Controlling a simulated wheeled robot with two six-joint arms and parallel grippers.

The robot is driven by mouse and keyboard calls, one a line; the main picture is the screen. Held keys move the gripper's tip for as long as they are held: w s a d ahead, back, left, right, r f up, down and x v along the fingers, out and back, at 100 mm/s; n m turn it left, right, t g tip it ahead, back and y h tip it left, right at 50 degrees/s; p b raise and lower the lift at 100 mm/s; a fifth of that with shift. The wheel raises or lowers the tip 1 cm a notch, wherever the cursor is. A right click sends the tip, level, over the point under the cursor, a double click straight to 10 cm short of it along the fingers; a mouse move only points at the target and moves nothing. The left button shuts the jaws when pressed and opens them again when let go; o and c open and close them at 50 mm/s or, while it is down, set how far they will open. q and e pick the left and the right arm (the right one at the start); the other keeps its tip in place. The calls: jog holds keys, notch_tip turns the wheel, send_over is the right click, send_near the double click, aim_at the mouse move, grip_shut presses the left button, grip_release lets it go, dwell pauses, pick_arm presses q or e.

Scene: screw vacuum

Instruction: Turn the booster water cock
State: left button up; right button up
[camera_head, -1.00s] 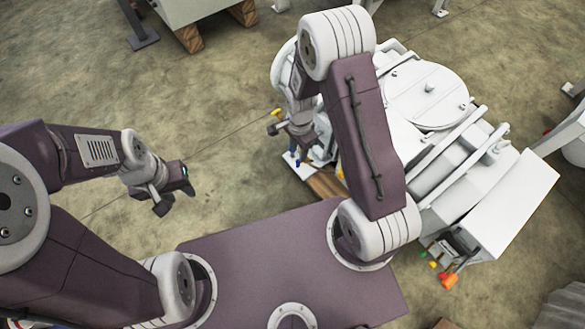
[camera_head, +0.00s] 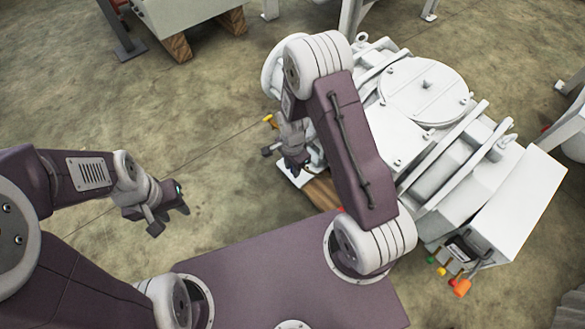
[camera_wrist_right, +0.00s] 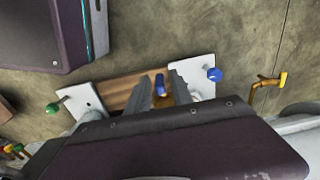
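A white vacuum machine (camera_head: 470,155) stands on the floor at the right of the head view, with small coloured valve handles. My right gripper (camera_head: 284,152) points down at its near left side. In the right wrist view its two fingers (camera_wrist_right: 161,95) are apart, with a small blue handle (camera_wrist_right: 160,83) showing between them; contact cannot be made out. A blue ball knob (camera_wrist_right: 214,74) is right of the fingers, and a yellow handle (camera_wrist_right: 270,80) further right. Which one is the booster water cock is unclear. My left gripper (camera_head: 168,210) is empty over bare floor, its fingers apart.
A green knob (camera_wrist_right: 53,108) is left of the fingers in the right wrist view. A wooden pallet (camera_wrist_right: 118,91) lies under the machine. An orange handle (camera_head: 460,287) is at its lower right corner. A white bin on wooden blocks (camera_head: 180,46) stands at the back left. The left floor is clear.

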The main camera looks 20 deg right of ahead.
grip_shut()
jog(key=p, duration=0.1)
jog(key=g+p, duration=0.1)
jog(key=shift+w+r+p, duration=0.1)
jog(key=shift+r+p, duration=0.15)
jog(key=shift+p, duration=0.05)
jog(key=shift+a+f+g+h+p, duration=0.1)
jog(key=shift+f+g+h+p, duration=0.1)
jog(key=shift+g+h+p, duration=0.45)
jog(key=shift+w+f+g, duration=0.1)
jog(key=shift+w+g, duration=0.05)
jog(key=shift+g, duration=0.3)
jog(key=shift+f+g+b, duration=0.2)
jog(key=shift+g+b, duration=0.35)
jog(key=shift+g, duration=0.15)
jog(key=shift+g+h+b, duration=0.45)
jog(key=shift+g+b, duration=0.15)
jog(key=shift+b, duration=0.25)
jog(key=shift+w+g+b, duration=0.1)
jog(key=shift+g+b, duration=0.3)
jog(key=shift+r, duration=0.1)
